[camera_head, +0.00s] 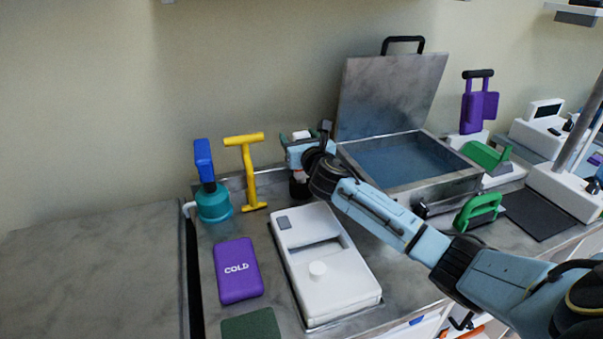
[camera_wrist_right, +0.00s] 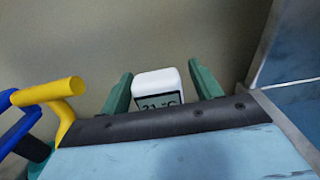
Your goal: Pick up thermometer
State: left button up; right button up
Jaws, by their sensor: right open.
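The thermometer (camera_wrist_right: 158,84) is a white block with a dark-digit display, seen in the right wrist view between the two green fingers of my right gripper (camera_wrist_right: 162,88). The fingers are open, one on each side of it; whether they touch it I cannot tell. In the head view the white top of the thermometer (camera_head: 300,134) shows behind my right gripper (camera_head: 308,138), near the wall at the back of the counter. The wrist hides most of its body. My left gripper is not in view.
A yellow T-shaped tool (camera_head: 247,170) and a teal-and-blue bottle (camera_head: 213,200) stand left of the gripper. An open metal water bath (camera_head: 440,192) with raised lid is close on the right. A white device (camera_head: 345,285) and purple cold pack (camera_head: 237,270) lie in front.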

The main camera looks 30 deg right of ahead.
grip_shut()
dwell(0.3)
